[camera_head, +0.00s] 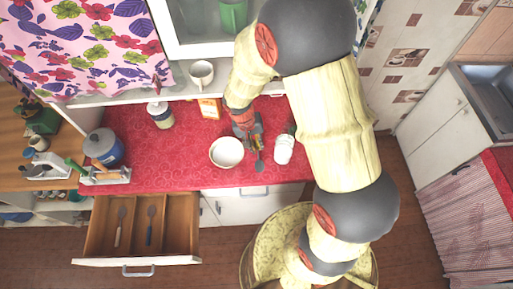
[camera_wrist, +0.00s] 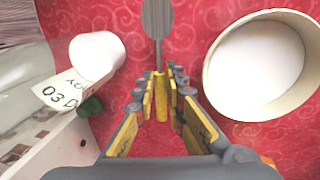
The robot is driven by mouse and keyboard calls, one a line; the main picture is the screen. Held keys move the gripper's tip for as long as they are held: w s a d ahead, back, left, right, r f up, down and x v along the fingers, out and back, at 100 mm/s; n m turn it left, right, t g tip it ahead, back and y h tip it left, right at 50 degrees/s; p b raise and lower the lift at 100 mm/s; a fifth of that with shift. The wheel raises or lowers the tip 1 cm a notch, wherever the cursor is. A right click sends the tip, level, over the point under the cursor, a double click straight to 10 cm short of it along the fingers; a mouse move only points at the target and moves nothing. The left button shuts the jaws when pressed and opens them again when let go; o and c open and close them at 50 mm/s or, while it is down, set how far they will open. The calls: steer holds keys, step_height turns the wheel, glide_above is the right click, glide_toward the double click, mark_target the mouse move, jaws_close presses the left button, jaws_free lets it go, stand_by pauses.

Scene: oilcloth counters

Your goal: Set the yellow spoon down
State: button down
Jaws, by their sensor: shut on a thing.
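The yellow spoon has a grey head and a yellow handle. In the wrist view its handle is between the fingers of my gripper (camera_wrist: 162,100) and its head (camera_wrist: 157,18) points away, toward the top of the picture. In the head view the spoon (camera_head: 259,165) shows below my gripper (camera_head: 256,145), over the red counter (camera_head: 180,175) near its front edge. My gripper is shut on the handle. I cannot tell whether the spoon touches the counter.
A white bowl (camera_head: 226,152) stands close to the left of my gripper, and a white-lidded jar (camera_head: 284,149) close to the right. An open drawer (camera_head: 178,228) with cutlery juts out at the front left. A mug (camera_head: 201,73) stands on the shelf behind.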

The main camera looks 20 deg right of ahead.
steer(key=shift+f, duration=1.15)
steer(key=shift+f, duration=0.15)
steer(key=c, duration=1.8)
jaws_free()
steer(key=shift+c, duration=0.2)
step_height(320, 180, up, 13)
steer(key=a, duration=0.2)
steer(key=s+r+n+t, duration=0.1)
steer(key=s+r+t, duration=0.1)
steer(key=s+r, duration=0.2)
steer(key=s+d+r+n+t+y, duration=0.1)
steer(key=s+r, duration=0.4)
steer(key=r, duration=0.6)
steer(key=s+d+r+n+t+y, duration=0.1)
steer(key=s+r+t, duration=0.2)
steer(key=s+r, duration=0.2)
step_height(320, 180, up, 3)
steer(key=shift+f+n+p, duration=0.1)
steer(key=shift+n+p, duration=0.2)
steer(key=shift+p, duration=0.1)
